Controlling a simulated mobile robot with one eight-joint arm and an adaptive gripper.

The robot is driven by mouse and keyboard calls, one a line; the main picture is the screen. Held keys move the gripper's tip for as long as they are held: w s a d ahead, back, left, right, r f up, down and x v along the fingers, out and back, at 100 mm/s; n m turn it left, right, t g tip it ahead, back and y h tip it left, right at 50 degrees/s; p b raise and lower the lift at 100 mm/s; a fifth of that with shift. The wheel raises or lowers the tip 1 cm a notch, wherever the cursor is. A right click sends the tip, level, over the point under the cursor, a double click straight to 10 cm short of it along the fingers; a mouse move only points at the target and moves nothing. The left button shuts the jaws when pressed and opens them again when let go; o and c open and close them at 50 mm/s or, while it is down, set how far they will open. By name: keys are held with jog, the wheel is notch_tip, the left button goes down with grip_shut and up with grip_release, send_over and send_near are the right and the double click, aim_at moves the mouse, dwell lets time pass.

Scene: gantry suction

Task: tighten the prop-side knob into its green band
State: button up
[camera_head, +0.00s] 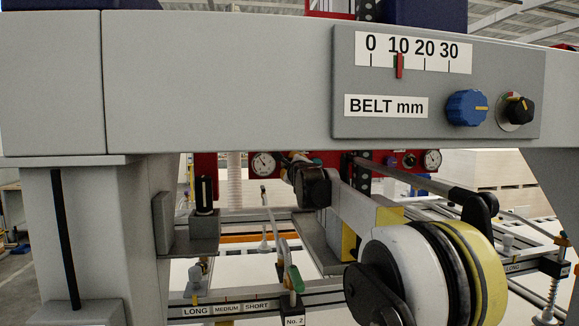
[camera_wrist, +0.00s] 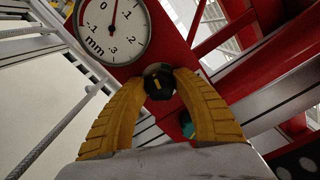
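In the head view my gripper (camera_head: 287,163) is small and partly hidden by my own arm, close to the left gauge (camera_head: 263,163).
A grey beam crosses the front with a BELT mm scale (camera_head: 413,53), a blue knob (camera_head: 467,108) and a black knob (camera_head: 516,110) with a coloured band. A second gauge (camera_head: 432,160) is on the red panel at right. Below are rails labelled LONG, MEDIUM, SHORT (camera_head: 228,308).

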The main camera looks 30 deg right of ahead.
jog(key=shift+r+m+p, duration=0.35)
jog(key=shift+m+p, duration=0.85)
jog(key=shift+p, duration=0.05)
jog(key=shift+f+m+p, duration=0.15)
jog(key=shift+m+p, duration=0.4)
jog(key=shift+m, duration=0.55)
jog(key=shift+f, duration=0.1)
jog(key=o, duration=1.2)
jog(key=v, duration=1.2)
